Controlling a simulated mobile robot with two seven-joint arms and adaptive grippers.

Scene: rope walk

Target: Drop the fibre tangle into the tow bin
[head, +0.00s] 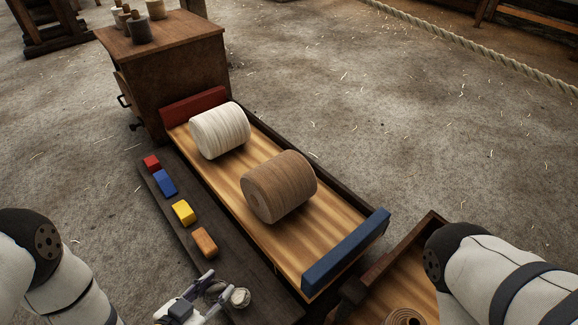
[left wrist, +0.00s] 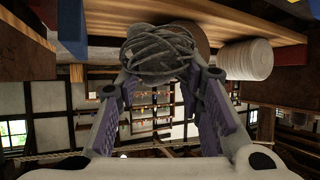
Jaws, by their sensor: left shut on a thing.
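My left gripper (head: 222,290) is at the bottom of the head view, beside the near end of the dark plank. It is shut on the fibre tangle, a round wad of grey strands. The tangle (left wrist: 158,52) sits between the fingertips in the left wrist view. Its pale part (head: 240,297) also shows in the head view, partly hidden by a finger. I cannot pick out a tow bin with certainty. My right arm comes in at the lower right, but its gripper is out of frame.
A wooden tray (head: 345,215) holds a cream spool (head: 220,130) and a brown spool (head: 279,186), with a blue end bar (head: 346,250). Several coloured blocks lie on the dark plank (head: 235,275). A box (head: 385,273) with a rope coil (head: 403,317) is at lower right.

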